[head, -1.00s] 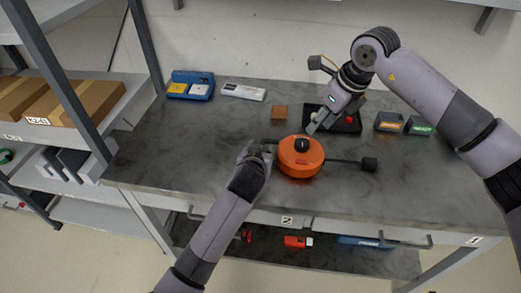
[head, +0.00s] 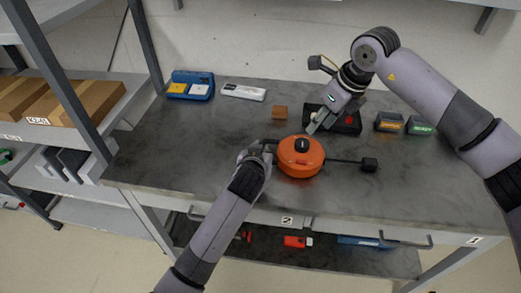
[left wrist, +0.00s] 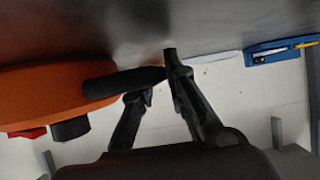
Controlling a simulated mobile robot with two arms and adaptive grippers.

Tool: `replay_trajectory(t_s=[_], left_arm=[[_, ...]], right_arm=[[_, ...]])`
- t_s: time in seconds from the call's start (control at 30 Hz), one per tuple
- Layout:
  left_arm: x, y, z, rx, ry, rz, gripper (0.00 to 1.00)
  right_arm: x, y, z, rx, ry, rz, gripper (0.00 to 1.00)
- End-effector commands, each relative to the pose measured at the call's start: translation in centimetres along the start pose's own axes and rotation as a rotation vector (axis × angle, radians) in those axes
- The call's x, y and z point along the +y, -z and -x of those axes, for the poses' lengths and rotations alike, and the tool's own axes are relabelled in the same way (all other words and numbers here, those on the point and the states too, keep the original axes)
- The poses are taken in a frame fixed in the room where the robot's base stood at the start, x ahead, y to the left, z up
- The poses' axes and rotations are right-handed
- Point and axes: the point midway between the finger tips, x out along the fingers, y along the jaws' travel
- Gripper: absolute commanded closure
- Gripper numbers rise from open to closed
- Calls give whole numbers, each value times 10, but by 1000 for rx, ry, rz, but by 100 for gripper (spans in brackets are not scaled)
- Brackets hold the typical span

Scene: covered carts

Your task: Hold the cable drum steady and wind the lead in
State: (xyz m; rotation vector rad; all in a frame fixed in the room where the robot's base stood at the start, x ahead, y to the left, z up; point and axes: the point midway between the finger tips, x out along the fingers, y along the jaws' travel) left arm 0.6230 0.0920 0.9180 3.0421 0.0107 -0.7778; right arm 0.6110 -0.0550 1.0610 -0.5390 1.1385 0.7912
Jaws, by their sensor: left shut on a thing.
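The orange cable drum (head: 300,168) sits on the grey worktable, with a black knob (head: 302,146) on its top. A thin black lead runs right from it to a black block-shaped end (head: 370,164) on the table. My left gripper (head: 267,151) is at the drum's left side, shut on its black side handle. In the left wrist view this handle (left wrist: 120,82) reaches from the orange drum (left wrist: 45,95) to between the fingers (left wrist: 160,85). My right gripper (head: 312,125) is just behind the drum's top edge; its finger opening is unclear.
A black tray (head: 347,124) with a red part lies behind the drum, beside a small brown block (head: 280,112). A blue bin (head: 190,85) and a white strip (head: 243,92) stand at the back left. Two small dark boxes (head: 389,122) are on the right. The front left tabletop is clear.

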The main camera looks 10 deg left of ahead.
Motion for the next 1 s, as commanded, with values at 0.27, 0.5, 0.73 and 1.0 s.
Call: replay_trajectory(t_s=[0.27,0.5,0.73,1.0], left_arm=[[0,0,0,0,0,-1,100],[0,0,0,-1,-1,-1,100],[0,0,0,-1,-1,-1,100],[0,0,0,-1,-1,0,100]], right_arm=[[0,0,0,0,0,0,67],[0,-4,-1,20,-2,82,52],[0,-19,-4,112,-33,464,46],[1,-36,0,226,-125,1009,46]])
